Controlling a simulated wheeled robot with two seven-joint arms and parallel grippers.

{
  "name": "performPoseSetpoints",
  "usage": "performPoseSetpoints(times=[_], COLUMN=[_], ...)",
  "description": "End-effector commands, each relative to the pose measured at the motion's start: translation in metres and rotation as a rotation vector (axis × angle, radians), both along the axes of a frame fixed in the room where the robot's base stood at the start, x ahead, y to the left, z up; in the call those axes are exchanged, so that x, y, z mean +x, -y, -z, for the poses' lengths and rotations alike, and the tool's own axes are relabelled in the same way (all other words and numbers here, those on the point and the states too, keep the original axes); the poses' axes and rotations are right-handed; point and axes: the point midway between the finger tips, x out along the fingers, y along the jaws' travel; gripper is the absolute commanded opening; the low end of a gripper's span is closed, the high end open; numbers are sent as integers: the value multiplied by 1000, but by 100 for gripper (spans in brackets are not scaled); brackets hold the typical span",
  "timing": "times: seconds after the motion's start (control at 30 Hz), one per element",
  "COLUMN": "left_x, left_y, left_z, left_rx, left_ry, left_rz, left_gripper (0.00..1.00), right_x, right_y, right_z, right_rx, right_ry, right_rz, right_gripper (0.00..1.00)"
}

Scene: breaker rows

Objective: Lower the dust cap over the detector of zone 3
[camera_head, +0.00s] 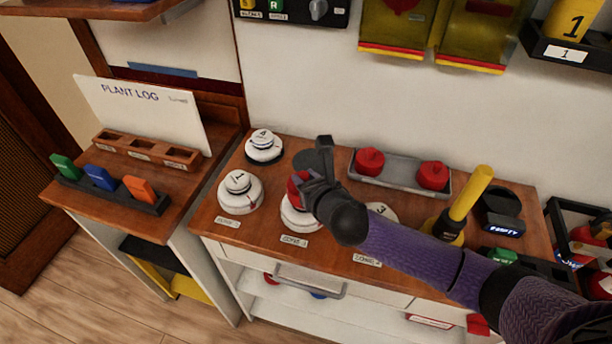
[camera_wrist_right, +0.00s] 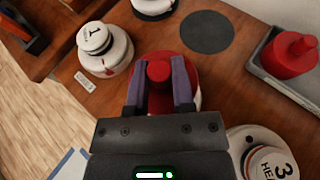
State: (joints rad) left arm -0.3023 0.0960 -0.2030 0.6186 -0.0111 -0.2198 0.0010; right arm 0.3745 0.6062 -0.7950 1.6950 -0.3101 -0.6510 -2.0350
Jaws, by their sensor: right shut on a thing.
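My right gripper (camera_head: 305,188) is shut on a red dust cap (camera_head: 297,187). The wrist view shows the cap's knob (camera_wrist_right: 158,72) between the two fingers (camera_wrist_right: 160,92). The cap is over the white middle detector (camera_head: 297,217), between zone 1 and zone 3; I cannot tell whether it rests on it or is just above. The zone 3 detector (camera_head: 383,211) is uncapped to the right, partly hidden by my arm; it shows at the lower right of the wrist view (camera_wrist_right: 245,142), marked 3. My left gripper is not in view.
The detector marked 1 (camera_head: 239,193) and another behind it (camera_head: 264,148) are uncapped. A grey tray (camera_head: 400,175) holds two red caps. A dark disc (camera_wrist_right: 207,32) lies on the wooden top. A yellow-handled tool (camera_head: 470,195) stands right, behind my forearm.

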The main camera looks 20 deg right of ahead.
Motion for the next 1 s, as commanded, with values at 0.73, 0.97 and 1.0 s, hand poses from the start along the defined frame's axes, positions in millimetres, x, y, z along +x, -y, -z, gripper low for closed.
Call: performPoseSetpoints(times=[0.73,0.97,1.0], left_x=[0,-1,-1], left_y=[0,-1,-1], left_z=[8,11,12], left_rx=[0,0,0], left_ry=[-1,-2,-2], left_rz=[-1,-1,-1], left_gripper=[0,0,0], right_x=[0,0,0], right_y=[0,0,0], right_z=[15,20,21], right_rx=[-1,0,0], right_ry=[-2,-1,-1], right_rz=[1,0,0], right_gripper=[0,0,0])
